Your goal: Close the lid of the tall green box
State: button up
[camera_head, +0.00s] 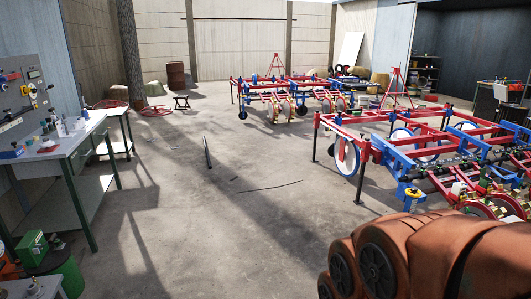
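A small green box-like thing (32,247) stands at the lower left, close to the workbench's front leg. A brighter green container (68,278) with a rounded side is just below and to the right of it, partly cut off by the picture's bottom edge. I cannot tell which of these is the tall green box, and no lid can be made out clearly. My gripper is not in view. Orange links of my arm fill the lower right corner, far across the floor from the green things.
A workbench (52,160) with green legs stands at the left by a tool board (22,92). Red and blue planter frames (325,117) fill the middle and right. A rusty barrel (176,76) is at the back. The concrete floor (215,225) between is mostly clear.

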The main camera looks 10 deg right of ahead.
aim_at(482, 171)
jog(key=i, duration=3.4)
jog(key=z, duration=1.65)
jog(key=i, duration=2.8)
jog(key=z, duration=2.15)
